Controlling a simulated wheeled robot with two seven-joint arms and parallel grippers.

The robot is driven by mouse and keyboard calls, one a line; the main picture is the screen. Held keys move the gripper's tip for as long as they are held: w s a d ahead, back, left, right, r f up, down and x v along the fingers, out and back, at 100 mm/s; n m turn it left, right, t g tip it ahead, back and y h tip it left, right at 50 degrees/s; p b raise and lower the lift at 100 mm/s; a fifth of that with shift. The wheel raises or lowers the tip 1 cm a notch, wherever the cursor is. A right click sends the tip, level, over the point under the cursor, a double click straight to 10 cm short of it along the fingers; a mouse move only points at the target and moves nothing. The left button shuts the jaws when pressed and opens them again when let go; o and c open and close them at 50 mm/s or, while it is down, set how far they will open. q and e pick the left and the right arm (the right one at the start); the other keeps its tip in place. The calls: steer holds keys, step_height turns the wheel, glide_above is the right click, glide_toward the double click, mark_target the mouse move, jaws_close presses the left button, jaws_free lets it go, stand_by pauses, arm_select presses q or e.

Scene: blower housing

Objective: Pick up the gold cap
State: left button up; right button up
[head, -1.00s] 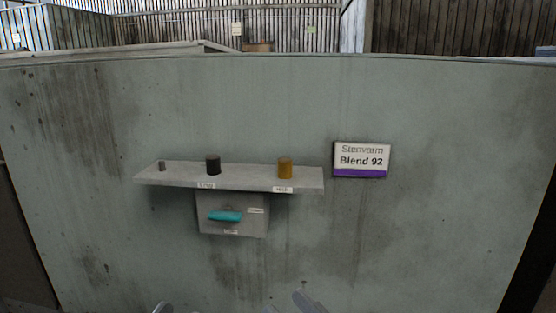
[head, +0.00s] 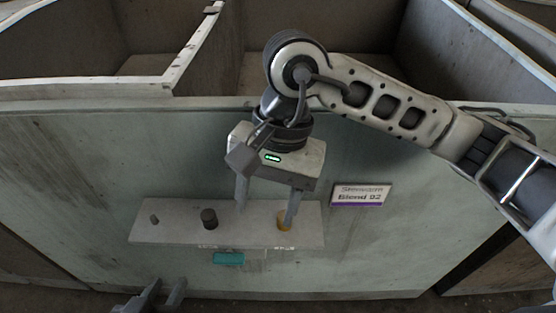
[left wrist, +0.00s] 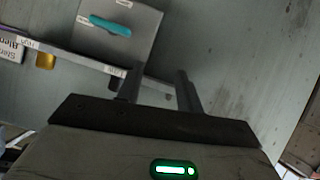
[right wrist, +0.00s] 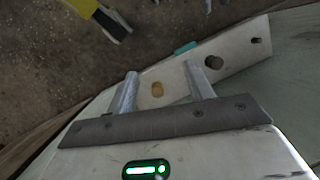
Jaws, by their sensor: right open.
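The gold cap (head: 283,227) stands at the right part of a grey shelf (head: 170,232) on the wall, partly hidden by a finger of my right gripper in the head view. My right gripper (head: 264,212) is open and points down over the shelf. In the right wrist view the gold cap (right wrist: 157,89) shows between the two spread fingers, not held. My left gripper (head: 165,287) is low at the bottom of the head view, away from the cap. In the left wrist view its fingers (left wrist: 158,72) are apart and empty, with the gold cap (left wrist: 45,61) off to the left.
A dark cap (head: 209,218) and a small grey peg (head: 154,219) stand on the shelf left of the gold cap. A teal handle (head: 229,258) is below the shelf. A "Blend 92" sign (head: 361,194) hangs on the wall to the right.

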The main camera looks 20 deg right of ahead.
steer(key=w+d+r+t+h, duration=0.2)
steer(key=w+d+h, duration=0.1)
steer(key=w+d, duration=0.2)
glide_above(281, 214)
steer(key=f, duration=0.6)
steer(key=f+p, duration=0.1)
steer(key=f, duration=0.2)
steer(key=shift+s+d, duration=0.2)
steer(key=shift+d, duration=0.15)
steer(key=shift+a+f, duration=0.1)
steer(key=shift+f, duration=2.85)
steer(key=c, duration=1.1)
